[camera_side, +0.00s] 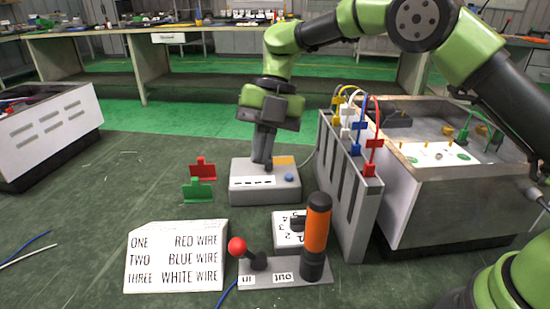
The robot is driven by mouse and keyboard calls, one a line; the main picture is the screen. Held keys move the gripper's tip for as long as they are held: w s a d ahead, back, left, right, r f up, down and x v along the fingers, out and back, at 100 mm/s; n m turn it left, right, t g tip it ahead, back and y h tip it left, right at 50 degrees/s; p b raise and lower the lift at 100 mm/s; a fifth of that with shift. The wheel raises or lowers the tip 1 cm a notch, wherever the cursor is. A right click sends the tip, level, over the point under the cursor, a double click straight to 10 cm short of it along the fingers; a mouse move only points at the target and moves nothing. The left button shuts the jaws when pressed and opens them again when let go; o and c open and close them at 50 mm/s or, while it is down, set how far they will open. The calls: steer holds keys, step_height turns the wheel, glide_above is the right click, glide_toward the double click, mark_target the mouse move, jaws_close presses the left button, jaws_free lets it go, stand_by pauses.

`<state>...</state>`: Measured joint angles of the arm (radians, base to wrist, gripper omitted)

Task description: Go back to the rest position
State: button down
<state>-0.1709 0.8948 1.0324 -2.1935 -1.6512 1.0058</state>
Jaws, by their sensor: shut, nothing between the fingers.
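My gripper (262,161) points straight down over the grey control box (266,184), which has a blue button, a yellow-orange patch and a white label. The fingers are closed together and hold nothing. The fingertips are at or just above the box top; I cannot tell if they touch it. My green and black arm reaches in from the right, over the cable rack.
A grey rack (348,190) with several coloured wires stands right of the box, beside a white cabinet (440,180). In front are a lever base (285,272) with an orange cylinder (317,225) and a wire sign (176,257). Red (202,169) and green (197,190) pieces stand left.

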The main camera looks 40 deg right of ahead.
steer(key=w+a+r+m+t+y, duration=0.1)
steer(key=a+r+m+t+y, duration=0.15)
steer(key=r, duration=0.35)
steer(key=w+a+r+m+t+y, duration=0.2)
steer(key=r+t+y, duration=0.15)
steer(key=r, duration=0.35)
steer(key=d+r+m+t, duration=0.4)
steer(key=r+m+t, duration=0.35)
steer(key=r, duration=0.25)
steer(key=s+d+r+m+t+h, duration=0.3)
steer(key=d+r+m+t+h, duration=0.15)
steer(key=d+m+h, duration=0.35)
steer(key=s+d+f+m+g+h, duration=0.2)
steer(key=s+d+f+m+h, duration=0.2)
steer(key=s+d+f+m, duration=0.4)
steer(key=s+a+f+m+g+y, duration=0.1)
steer(key=s+a+f+m+g, duration=0.1)
steer(key=s, duration=0.5)
steer(key=s+a+f+m+g+y, duration=0.2)
steer(key=s+f+m+g, duration=0.2)
steer(key=s+f, duration=0.2)
steer(key=shift+s+a+m, duration=0.2)
steer(key=shift+s+m, duration=0.2)
steer(key=shift+s, duration=0.65)
